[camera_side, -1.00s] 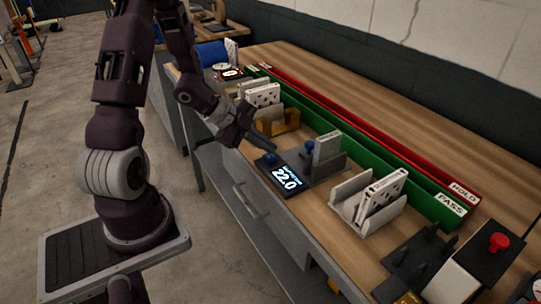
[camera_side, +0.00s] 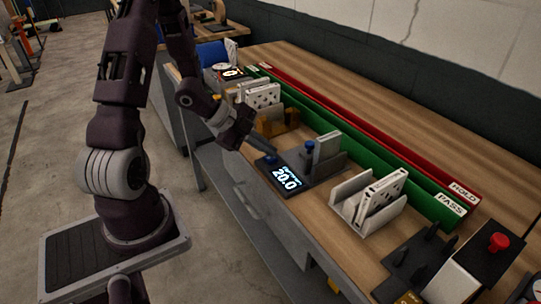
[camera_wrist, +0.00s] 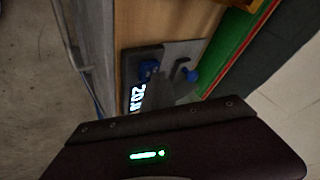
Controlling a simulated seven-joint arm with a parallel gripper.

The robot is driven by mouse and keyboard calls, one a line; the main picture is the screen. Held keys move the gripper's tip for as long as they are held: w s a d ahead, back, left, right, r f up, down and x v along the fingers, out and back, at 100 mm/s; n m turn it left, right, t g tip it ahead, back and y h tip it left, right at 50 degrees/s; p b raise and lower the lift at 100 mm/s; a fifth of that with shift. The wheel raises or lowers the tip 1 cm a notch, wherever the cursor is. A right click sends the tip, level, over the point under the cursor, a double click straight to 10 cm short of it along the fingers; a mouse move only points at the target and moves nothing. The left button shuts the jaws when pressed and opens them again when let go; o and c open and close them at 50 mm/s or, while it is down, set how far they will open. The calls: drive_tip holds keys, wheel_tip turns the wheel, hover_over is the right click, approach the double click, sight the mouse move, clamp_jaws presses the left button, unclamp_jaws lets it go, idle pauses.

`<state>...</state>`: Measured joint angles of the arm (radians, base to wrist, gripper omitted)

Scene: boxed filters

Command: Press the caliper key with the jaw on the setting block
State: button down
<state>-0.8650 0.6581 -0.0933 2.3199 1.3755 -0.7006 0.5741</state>
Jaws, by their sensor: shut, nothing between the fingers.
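The caliper (camera_side: 283,179) is a dark flat unit on the bench, its lit display reading 20.0. Its blue key (camera_side: 270,159) is at the end nearer my gripper; it also shows in the wrist view (camera_wrist: 148,68). A blue knob (camera_side: 309,147) stands by the jaw. A pale upright block (camera_side: 328,146) stands beside the knob on the grey base; I cannot tell whether the jaw touches it. My gripper (camera_side: 269,150) is shut and empty, its tips right at the key. I cannot tell whether they touch it. In the wrist view the fingers partly cover the caliper.
White boxes stand in a pale holder (camera_side: 345,211) to the right and in another behind my gripper. A yellow-brown block (camera_side: 278,124) is close behind the fingers. Green PASS (camera_side: 452,209) and red HOLD (camera_side: 461,187) channels run along the back. A red button (camera_side: 498,242) is far right.

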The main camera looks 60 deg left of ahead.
idle(0.3)
drive_tip(key=shift+r, duration=0.9)
drive_tip(key=shift+r, duration=2.5)
wheel_tip(320, 180, up, 5)
drive_tip(key=w+a+n+t+y, duration=0.1)
drive_tip(key=w+a+n+y, duration=0.1)
drive_tip(key=y, duration=0.2)
wheel_tip(320, 180, up, 5)
drive_tip(key=n+y, duration=0.3)
hover_over(267, 157)
drive_tip(key=w+a, duration=0.1)
drive_tip(key=s+d+r+n+y, duration=0.2)
drive_tip(key=s+r+n, duration=0.2)
drive_tip(key=s, duration=0.1)
drive_tip(key=s+d+f+n+g+h, duration=0.1)
drive_tip(key=s+d+n+g+h, duration=0.2)
drive_tip(key=s+d, duration=1)
drive_tip(key=shift+s+d+n+g+h, duration=0.4)
drive_tip(key=shift+s+n+h, duration=0.5)
drive_tip(key=shift+s+h, duration=0.2)
